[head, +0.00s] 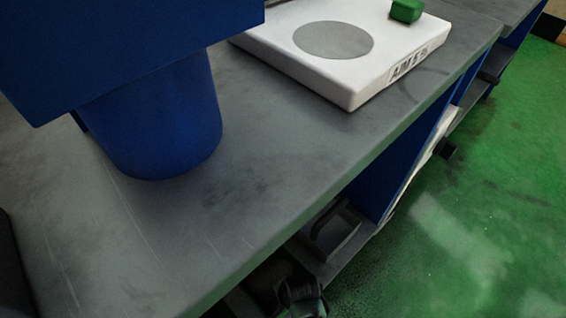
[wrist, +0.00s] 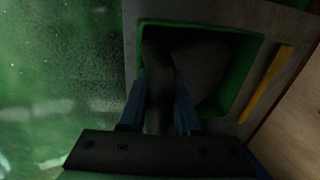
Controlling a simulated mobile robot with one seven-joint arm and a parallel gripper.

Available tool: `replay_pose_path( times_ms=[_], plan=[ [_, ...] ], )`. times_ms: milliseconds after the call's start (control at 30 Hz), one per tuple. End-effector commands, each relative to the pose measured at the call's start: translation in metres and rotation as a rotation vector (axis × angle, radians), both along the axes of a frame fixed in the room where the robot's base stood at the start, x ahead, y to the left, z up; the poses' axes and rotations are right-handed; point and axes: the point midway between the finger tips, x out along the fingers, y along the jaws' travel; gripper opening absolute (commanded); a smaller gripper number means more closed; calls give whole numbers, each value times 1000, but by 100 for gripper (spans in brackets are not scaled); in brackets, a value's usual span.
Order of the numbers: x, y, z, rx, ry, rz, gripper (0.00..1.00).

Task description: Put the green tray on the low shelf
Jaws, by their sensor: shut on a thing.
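In the wrist view the green tray (wrist: 246,82) shows its green rim and walls around a dark inside. A grey rounded shape lies in its shadow. The tray is over or on a grey surface, which looks like the low shelf (wrist: 132,30); I cannot tell whether they touch. My gripper (wrist: 160,108) has its blue fingers close around a dark upright bar at the tray's left side. It is shut there, apparently on the tray; the exact grip is in shadow. In the head view the low shelf (head: 326,268) lies under the bench, deep in shade.
A grey bench top (head: 270,165) overhangs the shelf. On it stand a white machine plate (head: 350,85) and a blue column (head: 165,125). A dark frame (head: 338,232) sits on the shelf. A yellow strip (wrist: 266,84) lies right of the tray. Green floor (head: 480,200) is open at right.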

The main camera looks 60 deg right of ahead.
Motion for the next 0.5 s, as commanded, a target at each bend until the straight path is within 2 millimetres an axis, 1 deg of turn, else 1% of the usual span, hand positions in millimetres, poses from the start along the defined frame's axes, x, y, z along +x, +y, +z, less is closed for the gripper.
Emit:
replay_pose_path(
  times_ms=[67,200,267,500],
  plan=[
    [1,-1,-8,-2,-3,0,0],
    [1,-1,-29,-1,-2,-1,0],
    [1,-1,-36,-1,-2,-1,0],
    [1,-1,-36,-1,-2,0,0]
  ],
)
